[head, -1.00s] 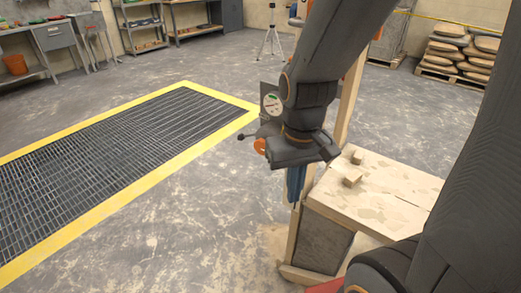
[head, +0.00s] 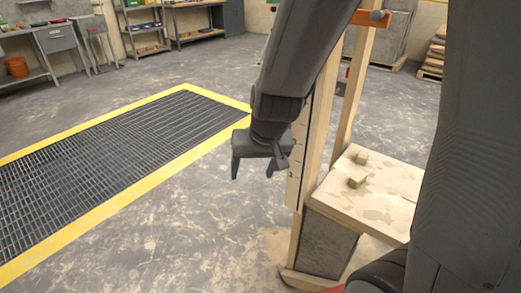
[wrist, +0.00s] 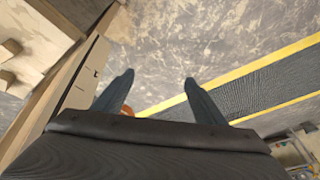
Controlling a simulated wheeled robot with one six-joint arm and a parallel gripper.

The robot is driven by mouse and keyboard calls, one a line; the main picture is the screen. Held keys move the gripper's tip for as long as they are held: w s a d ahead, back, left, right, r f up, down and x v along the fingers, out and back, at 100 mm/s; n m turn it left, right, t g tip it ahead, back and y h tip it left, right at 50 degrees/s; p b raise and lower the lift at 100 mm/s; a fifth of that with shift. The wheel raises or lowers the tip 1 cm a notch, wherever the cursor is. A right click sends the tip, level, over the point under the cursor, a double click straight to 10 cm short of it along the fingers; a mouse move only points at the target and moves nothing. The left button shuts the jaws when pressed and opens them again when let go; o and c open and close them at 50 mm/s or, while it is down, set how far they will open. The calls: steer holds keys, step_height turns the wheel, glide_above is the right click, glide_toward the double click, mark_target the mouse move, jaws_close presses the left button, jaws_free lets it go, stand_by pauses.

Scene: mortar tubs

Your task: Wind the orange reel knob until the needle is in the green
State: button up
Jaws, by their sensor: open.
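My gripper (head: 252,177) is open and empty, its two fingers pointing down in the head view, left of the wooden post (head: 318,135). In the wrist view my gripper (wrist: 157,80) has its fingers spread wide with floor between them. A small orange piece, apparently the reel knob (wrist: 127,112), peeks out beside the left finger in the wrist view, mostly hidden. The gauge with its needle and green zone is not visible in either view now.
A wooden-topped block (head: 385,195) with small wood pieces stands right of the post. An orange bracket (head: 372,19) sits high on the frame. A yellow-edged floor grating (head: 120,165) lies to the left. The floor below my gripper is clear.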

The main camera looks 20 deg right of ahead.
steer(key=w+a+f+m+t+h+b, duration=0.1)
steer(key=w+f+m+t+h+b, duration=0.15)
steer(key=w+t+b, duration=0.4)
steer(key=w+a+f+m+t+h+b, duration=0.1)
steer(key=w+f+m+h+b, duration=0.2)
steer(key=w, duration=0.7)
steer(key=s+d+m+h+b, duration=0.2)
steer(key=s+h+b, duration=0.35)
steer(key=h, duration=0.45)
steer(key=x, duration=0.7)
steer(key=shift+g, duration=0.45)
steer(key=shift+s+d, duration=0.15)
steer(key=c, duration=1)
steer(key=shift+m, duration=0.25)
steer(key=shift+c, duration=0.2)
steer(key=shift+m, duration=0.3)
